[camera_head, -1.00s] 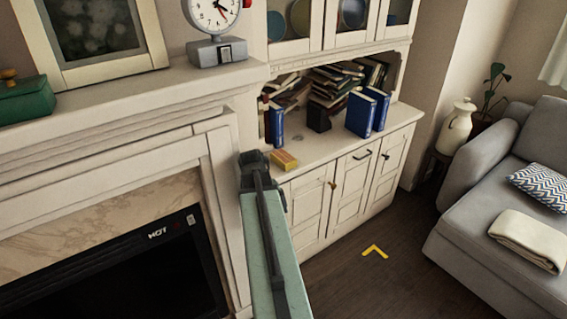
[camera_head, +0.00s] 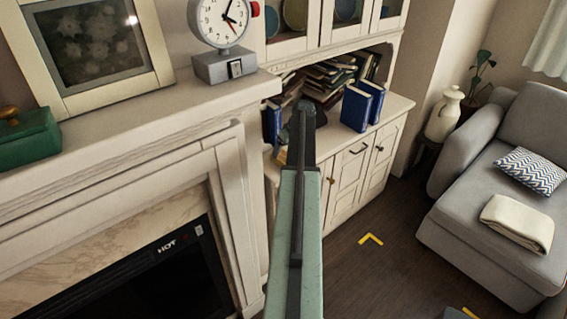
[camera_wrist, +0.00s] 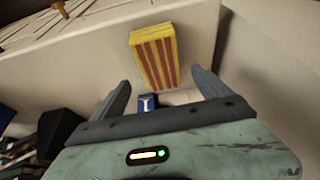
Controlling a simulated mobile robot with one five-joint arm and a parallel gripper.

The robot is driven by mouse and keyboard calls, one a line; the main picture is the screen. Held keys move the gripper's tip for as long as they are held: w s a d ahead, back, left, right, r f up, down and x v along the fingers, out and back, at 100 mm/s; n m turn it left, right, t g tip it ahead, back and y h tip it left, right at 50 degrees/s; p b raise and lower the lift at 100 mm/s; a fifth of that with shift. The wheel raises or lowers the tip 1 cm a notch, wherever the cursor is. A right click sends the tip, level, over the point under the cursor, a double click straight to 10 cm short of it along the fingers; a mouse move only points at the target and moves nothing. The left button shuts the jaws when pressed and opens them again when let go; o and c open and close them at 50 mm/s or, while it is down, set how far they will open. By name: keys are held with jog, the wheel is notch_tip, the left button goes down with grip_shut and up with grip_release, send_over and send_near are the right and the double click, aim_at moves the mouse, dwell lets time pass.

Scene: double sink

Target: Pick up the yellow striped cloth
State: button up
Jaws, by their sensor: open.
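The yellow cloth with red stripes (camera_wrist: 154,56) is a small block-like folded piece on the cream cabinet top, near its edge. In the head view only a sliver of the cloth (camera_head: 281,156) shows, left of my arm; the rest is hidden behind the arm. My gripper (camera_wrist: 160,80) is open and empty in the wrist view, with a finger on either side of the cloth's near end. I cannot tell how high the fingers are above the cabinet top. In the head view my gripper (camera_head: 304,112) is seen from behind, over the cabinet, fingers hidden.
Blue books (camera_head: 362,106) stand on the cabinet top to the right of my arm, with a pile of books (camera_head: 328,82) behind. The white fireplace mantel (camera_head: 150,108) with a clock (camera_head: 221,25) is close on the left. The floor (camera_head: 350,270) at right is mostly clear.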

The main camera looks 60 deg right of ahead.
aim_at(284, 156)
jog(key=shift+f, duration=0.2)
jog(key=b+x, duration=0.5)
jog(key=shift+s+a+f, duration=0.15)
jog(key=shift+s+f, duration=0.1)
jog(key=shift+f, duration=0.05)
jog(key=shift+r, duration=0.2)
jog(key=shift+f, duration=0.15)
jog(key=c, duration=1.4)
